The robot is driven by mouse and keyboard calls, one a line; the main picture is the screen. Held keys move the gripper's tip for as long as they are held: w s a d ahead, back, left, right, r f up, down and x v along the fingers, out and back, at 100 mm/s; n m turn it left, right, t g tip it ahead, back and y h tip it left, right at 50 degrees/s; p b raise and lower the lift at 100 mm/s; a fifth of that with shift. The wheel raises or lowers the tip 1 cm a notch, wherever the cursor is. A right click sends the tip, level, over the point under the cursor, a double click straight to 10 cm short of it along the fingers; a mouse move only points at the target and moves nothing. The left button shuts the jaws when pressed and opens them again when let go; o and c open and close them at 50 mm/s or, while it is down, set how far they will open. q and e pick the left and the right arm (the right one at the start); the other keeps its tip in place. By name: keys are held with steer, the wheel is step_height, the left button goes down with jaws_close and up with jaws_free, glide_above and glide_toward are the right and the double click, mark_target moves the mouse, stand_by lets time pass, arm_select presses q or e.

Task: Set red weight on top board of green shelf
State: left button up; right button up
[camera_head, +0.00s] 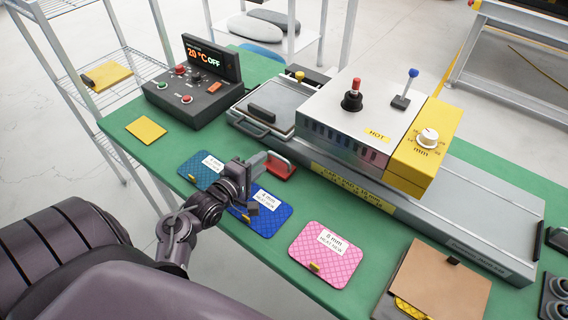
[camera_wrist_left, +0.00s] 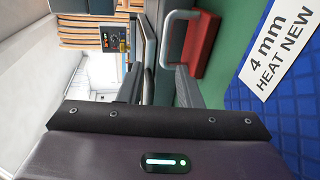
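The red weight (camera_head: 283,170) is a small red block with a grey handle, on the green table just beyond my left gripper (camera_head: 262,183). In the left wrist view the red weight (camera_wrist_left: 203,45) lies ahead of the fingers, with its grey handle (camera_wrist_left: 167,35) in line with the gap between them. My left gripper (camera_wrist_left: 160,88) has its fingers apart and nothing between them. In the head view the arm and gripper cover part of the blue boards beside the weight. I cannot make out a green shelf in either view. My right gripper is not in view.
The green table (camera_head: 260,230) carries blue boards (camera_head: 266,218), a pink board (camera_head: 326,254), a control box (camera_head: 195,92) and a press machine (camera_head: 345,125). A wire rack (camera_head: 70,20) stands at upper left.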

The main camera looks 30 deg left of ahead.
mark_target(275, 156)
arm_select(q)
steer(key=w, duration=0.2)
steer(key=w+f, duration=0.1)
steer(key=w, duration=0.1)
steer(key=w+f+p, duration=0.1)
steer(key=w, duration=0.2)
steer(key=shift+d+f, duration=0.1)
steer(key=shift+d, duration=0.3)
steer(key=shift+s, duration=0.1)
steer(key=shift+c, duration=0.2)
jaws_close()
